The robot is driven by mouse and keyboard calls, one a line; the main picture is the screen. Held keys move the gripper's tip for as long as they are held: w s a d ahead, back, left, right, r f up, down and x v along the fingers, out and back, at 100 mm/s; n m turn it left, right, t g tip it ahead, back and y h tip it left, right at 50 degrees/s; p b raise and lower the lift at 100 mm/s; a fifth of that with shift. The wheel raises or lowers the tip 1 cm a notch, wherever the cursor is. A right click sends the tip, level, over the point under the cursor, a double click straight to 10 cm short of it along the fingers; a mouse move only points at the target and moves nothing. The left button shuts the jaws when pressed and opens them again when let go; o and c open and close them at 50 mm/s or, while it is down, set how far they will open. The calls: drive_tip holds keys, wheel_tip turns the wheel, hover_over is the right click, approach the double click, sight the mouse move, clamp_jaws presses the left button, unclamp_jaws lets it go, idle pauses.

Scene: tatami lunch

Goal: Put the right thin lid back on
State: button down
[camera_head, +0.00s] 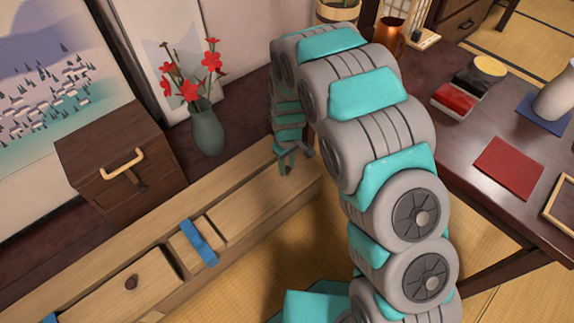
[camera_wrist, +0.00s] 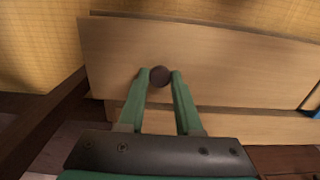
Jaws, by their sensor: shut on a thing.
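The right thin lid (camera_wrist: 225,62) is a flat pale wooden board with a round dark knob (camera_wrist: 159,75), seen in the wrist view. My gripper (camera_wrist: 159,78) is shut on the knob, one green finger on each side. In the head view my gripper (camera_head: 288,166) is at the right end of the long wooden box (camera_head: 150,242), over the right lid (camera_head: 262,200). In the wrist view the box's front wall (camera_wrist: 225,125) shows below the lid's near edge. I cannot tell whether the lid rests fully in its opening. The knob is hidden in the head view.
Another knobbed lid (camera_head: 110,295) is at the box's left. A blue strap (camera_head: 198,242) crosses the box's middle. A brown chest (camera_head: 122,165) and a vase (camera_head: 208,132) with red flowers stand behind the box. A dark table (camera_head: 460,140) with several things is at the right.

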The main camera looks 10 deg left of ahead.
drive_tip(key=c, duration=0.5)
unclamp_jaws()
drive_tip(key=shift+d+r+p, duration=0.1)
drive_tip(key=shift+r+p, duration=0.3)
drive_tip(key=shift+r, duration=3.55)
